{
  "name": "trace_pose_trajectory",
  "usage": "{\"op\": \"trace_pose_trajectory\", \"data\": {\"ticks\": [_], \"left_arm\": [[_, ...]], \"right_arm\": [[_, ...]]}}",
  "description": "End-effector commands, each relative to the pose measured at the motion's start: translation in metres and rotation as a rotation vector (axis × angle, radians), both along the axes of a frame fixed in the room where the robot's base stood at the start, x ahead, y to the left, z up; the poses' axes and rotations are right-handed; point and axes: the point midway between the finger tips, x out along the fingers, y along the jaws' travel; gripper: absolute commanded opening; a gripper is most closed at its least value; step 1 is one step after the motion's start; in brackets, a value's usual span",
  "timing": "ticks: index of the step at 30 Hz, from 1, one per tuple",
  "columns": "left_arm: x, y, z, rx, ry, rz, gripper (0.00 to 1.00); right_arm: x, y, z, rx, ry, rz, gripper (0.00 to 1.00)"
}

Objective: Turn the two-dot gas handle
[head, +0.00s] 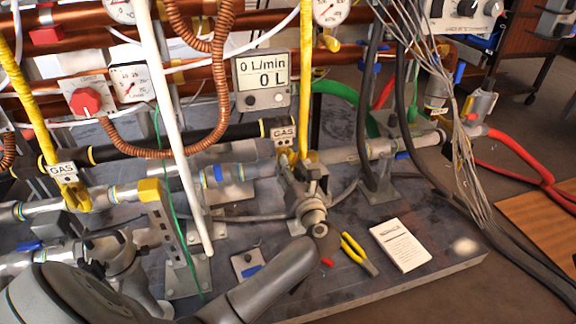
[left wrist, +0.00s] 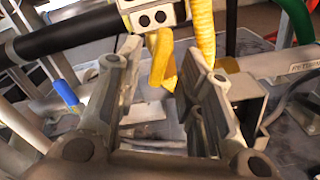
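The two-dot gas handle is a yellow lever (left wrist: 161,62) below a white label plate with two black dots (left wrist: 152,17) in the left wrist view. In the head view the GAS plate (head: 284,134) hangs on the black pipe, and a little yellow shows below it, mostly hidden by my gripper. My left gripper (head: 303,172) is open in front of this handle. In the left wrist view its fingers (left wrist: 166,88) stand wide apart, with the lever between and beyond their tips; no contact is visible. My right gripper is not in view.
Another GAS plate (head: 62,169) with a yellow handle (head: 77,200) is at the left. A yellow hose (head: 305,80) runs down close beside the gripper. Pliers (head: 358,253) and a white booklet (head: 401,244) lie on the grey board at right. Cables hang at right.

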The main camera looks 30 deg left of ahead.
Motion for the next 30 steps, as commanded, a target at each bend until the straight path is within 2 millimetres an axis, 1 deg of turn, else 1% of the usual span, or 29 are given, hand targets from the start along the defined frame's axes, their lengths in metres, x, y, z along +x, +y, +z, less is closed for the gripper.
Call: {"op": "trace_pose_trajectory", "data": {"ticks": [1, 3, 8, 12, 19, 27, 30], "left_arm": [[0.007, 0.008, -0.002, 0.004, -0.003, 0.001, 0.35], [0.013, 0.016, -0.002, 0.003, -0.002, 0.001, 0.35], [0.024, 0.029, -0.001, 0.003, -0.002, 0.001, 0.35], [0.027, 0.032, -0.001, 0.000, 0.000, 0.000, 0.35], [0.028, 0.032, 0.000, 0.000, 0.000, 0.000, 0.35], [0.027, 0.032, 0.000, 0.000, 0.000, 0.000, 0.00], [0.027, 0.032, 0.000, 0.000, 0.000, 0.000, 0.00]], "right_arm": [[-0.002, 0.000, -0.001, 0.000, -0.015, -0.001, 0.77], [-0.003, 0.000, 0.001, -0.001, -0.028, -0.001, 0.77], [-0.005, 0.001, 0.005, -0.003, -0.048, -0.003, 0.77], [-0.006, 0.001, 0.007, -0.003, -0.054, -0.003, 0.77], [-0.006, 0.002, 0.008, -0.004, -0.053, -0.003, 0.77], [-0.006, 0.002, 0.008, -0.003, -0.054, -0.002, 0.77], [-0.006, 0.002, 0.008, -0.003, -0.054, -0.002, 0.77]]}}
